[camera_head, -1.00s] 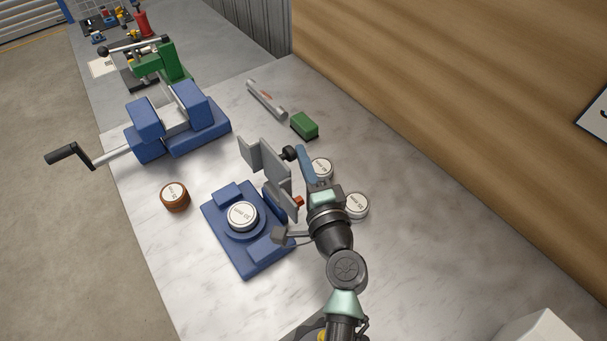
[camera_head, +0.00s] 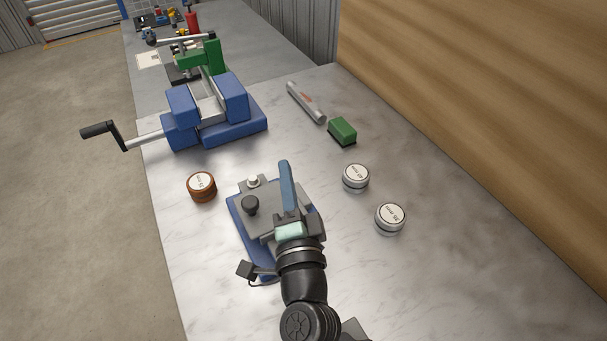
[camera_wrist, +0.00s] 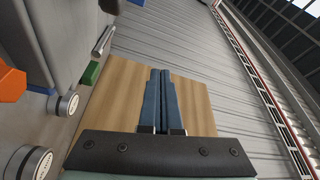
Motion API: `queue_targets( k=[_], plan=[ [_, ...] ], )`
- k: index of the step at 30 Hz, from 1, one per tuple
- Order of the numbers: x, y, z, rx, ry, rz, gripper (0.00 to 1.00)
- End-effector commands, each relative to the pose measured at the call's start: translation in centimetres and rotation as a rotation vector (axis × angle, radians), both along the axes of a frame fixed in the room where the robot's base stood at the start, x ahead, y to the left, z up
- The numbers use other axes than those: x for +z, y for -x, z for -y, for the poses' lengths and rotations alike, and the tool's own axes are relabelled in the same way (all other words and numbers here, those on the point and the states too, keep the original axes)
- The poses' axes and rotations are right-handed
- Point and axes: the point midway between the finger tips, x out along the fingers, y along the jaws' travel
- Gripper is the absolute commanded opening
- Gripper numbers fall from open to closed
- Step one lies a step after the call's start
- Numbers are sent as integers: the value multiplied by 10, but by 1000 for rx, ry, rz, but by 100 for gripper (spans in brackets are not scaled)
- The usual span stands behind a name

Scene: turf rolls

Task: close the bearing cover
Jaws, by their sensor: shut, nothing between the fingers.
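The bearing cover (camera_head: 262,197) is a grey plate with a black knob. In the head view it lies over the blue bearing base (camera_head: 236,222) and looks about flat, though a small gap cannot be ruled out. The silver bearing part inside is hidden. My gripper (camera_head: 286,168) has its blue fingers together and empty, above or beside the cover's right part, which it partly hides. Whether it touches the cover cannot be told. In the wrist view the shut fingers (camera_wrist: 160,76) point toward the wooden wall panel.
A brown round part (camera_head: 201,187) stands left of the base. Two silver round parts (camera_head: 355,178) (camera_head: 389,218) stand to the right. A blue vise (camera_head: 217,113), a green block (camera_head: 342,131) and a metal tube (camera_head: 306,102) are farther back. The right front bench is clear.

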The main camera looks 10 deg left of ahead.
Motion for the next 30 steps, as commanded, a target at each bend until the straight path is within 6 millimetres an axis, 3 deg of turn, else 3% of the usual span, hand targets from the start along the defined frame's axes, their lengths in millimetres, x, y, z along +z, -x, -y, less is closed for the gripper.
queue_targets(
  k=[15,30],
  plan=[
    [-28,21,-29,2,-2,-1,0],
    [-38,27,-37,0,-3,-1,0]
  ],
)
